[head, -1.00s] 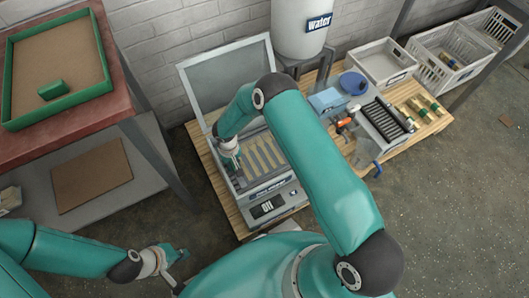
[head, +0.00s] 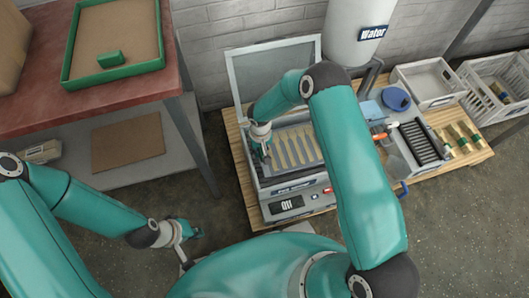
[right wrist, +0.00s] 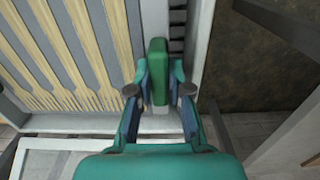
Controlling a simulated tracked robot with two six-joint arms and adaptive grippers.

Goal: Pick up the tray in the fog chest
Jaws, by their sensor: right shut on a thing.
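The fog chest (head: 268,192) stands open on the wooden bench, its grey lid (head: 268,72) tilted up at the back. Inside lies a grey tray (head: 318,143) with several pale wooden forks or spoons in a row, which also show in the right wrist view (right wrist: 75,55). My right gripper (head: 265,152) is at the chest's left side. In the right wrist view its fingers (right wrist: 159,76) are shut on a green handle (right wrist: 158,60) at the tray's edge. My left gripper (head: 186,236) is low at the left, away from the chest; its jaw state is unclear.
A red table (head: 30,115) at the left holds a green-rimmed tray (head: 72,45) with a green block. A water tank (head: 350,45) stands behind.

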